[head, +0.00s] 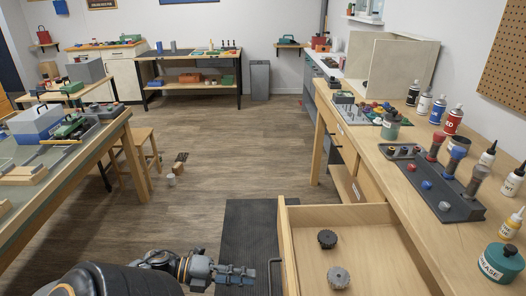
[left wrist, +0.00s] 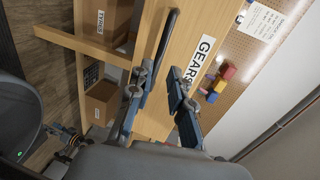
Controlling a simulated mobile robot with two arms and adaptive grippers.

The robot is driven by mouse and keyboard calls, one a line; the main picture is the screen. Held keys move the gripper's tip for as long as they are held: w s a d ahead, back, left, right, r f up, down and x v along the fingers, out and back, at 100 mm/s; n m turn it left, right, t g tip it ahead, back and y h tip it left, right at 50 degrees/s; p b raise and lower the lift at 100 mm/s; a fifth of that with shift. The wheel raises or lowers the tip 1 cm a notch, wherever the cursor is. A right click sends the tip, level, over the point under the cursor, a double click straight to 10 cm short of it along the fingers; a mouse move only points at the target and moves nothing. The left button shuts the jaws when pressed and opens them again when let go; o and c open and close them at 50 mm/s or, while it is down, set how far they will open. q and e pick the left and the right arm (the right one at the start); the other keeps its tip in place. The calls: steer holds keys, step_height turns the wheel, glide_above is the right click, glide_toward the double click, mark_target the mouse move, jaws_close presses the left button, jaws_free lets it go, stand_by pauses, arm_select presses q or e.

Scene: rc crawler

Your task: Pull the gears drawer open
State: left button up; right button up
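The gears drawer (head: 370,232) stands pulled out from the workbench in the head view, with a dark gear (head: 327,239) and a grey gear (head: 339,277) inside. Its front carries a GEARS label (left wrist: 203,58) and a dark bar handle (left wrist: 167,38), which also shows at the drawer's left side in the head view (head: 272,278). My left gripper (head: 250,275) is just left of the handle. In the left wrist view its two fingers (left wrist: 158,82) are spread, with the handle's near end close to the left finger; I cannot tell whether they touch. My right gripper is out of view.
The workbench (head: 405,170) on the right holds bottles, a dark tool tray (head: 433,184) and small parts. A dark mat (head: 250,225) lies on the floor before the drawer. A table (head: 75,165) and stool (head: 140,145) stand left. The middle floor is mostly clear.

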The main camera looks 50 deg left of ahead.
arm_select(q)
steer(key=v, duration=0.4)
steer(key=shift+s+a+r, duration=0.1)
steer(key=shift+s+a, duration=0.15)
steer(key=shift+s, duration=0.05)
